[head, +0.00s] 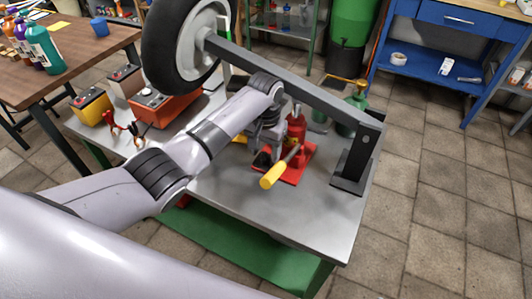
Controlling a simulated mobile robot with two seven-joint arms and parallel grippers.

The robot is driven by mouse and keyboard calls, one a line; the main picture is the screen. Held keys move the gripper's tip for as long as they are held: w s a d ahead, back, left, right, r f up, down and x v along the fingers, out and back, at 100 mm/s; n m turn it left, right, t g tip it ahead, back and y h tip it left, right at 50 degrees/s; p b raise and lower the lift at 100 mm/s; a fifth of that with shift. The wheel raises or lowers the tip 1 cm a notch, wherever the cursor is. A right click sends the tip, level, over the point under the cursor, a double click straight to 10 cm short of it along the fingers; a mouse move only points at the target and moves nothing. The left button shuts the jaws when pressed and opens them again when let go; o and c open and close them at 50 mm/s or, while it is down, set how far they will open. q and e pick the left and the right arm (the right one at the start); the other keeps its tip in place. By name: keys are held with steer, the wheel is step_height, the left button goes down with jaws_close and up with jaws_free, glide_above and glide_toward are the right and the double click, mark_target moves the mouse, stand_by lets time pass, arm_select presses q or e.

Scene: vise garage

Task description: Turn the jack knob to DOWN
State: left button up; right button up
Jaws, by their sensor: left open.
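A red bottle jack (295,130) stands on a red base plate (297,172) on the grey bench top. Its yellow-gripped handle (273,175) slants down toward the front left. I cannot make out the jack knob; my gripper and the handle cover the jack's left side. My left arm comes in from the left, and my left gripper (262,157) points down just left of the jack, close to the base plate. It is open, but its fingertips are small and dark, so I cannot tell whether they touch anything. My right gripper is out of view.
A wheel (188,45) hangs on a grey beam (320,95) that passes over the jack to a post (352,160). Green bottles stand behind the jack. The bench top (270,215) is clear in front.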

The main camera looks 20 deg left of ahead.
arm_select(q)
steer(key=shift+f, duration=0.7)
jaws_close()
